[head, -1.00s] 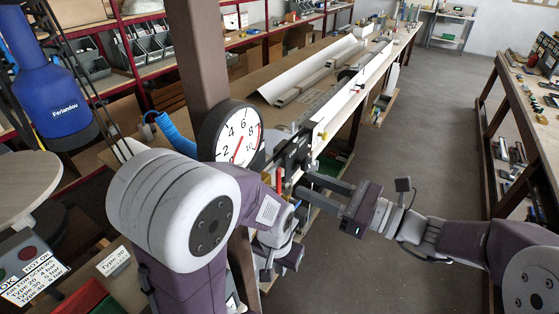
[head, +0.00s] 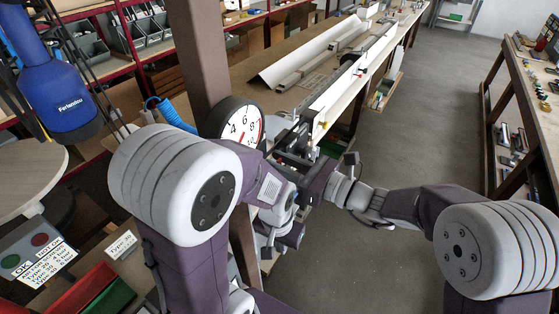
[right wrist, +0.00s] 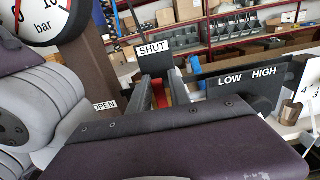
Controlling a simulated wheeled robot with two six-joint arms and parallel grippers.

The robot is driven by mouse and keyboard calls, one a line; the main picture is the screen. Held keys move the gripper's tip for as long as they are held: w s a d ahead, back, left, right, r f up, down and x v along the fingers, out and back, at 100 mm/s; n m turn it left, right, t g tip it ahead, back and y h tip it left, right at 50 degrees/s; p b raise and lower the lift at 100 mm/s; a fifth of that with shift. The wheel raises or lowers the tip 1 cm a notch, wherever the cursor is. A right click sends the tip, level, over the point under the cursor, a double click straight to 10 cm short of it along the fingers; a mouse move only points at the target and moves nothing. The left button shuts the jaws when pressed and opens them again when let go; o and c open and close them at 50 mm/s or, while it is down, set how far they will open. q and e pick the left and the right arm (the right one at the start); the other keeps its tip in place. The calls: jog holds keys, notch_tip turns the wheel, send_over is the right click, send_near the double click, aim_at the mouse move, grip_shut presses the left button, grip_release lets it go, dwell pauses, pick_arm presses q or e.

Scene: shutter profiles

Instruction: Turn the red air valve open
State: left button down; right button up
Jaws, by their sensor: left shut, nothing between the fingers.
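The red air valve shows in the right wrist view as a red strip (right wrist: 165,92) between the two dark fingers of my right gripper (right wrist: 168,93). A SHUT label (right wrist: 152,50) is just above it and an OPEN label (right wrist: 104,106) is to the lower left. The fingers stand apart on both sides of the red part; contact is not clear. In the head view my right gripper (head: 285,158) reaches in to the bench edge, and my left arm hides the valve. My left gripper (head: 268,264) is lower, shut and empty, pointing down beside the bench.
A round pressure gauge (head: 240,122) is on a brown post (head: 203,55) above the valve. A LOW HIGH label (right wrist: 247,77) is to the right. White profiles (head: 310,55) lie along the bench. The grey floor (head: 415,120) on the right is clear.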

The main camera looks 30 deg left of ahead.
jog(key=shift+s+r, duration=0.1)
jog(key=shift+s, duration=0.05)
grip_shut()
jog(key=shift+r, duration=0.1)
dwell(0.8)
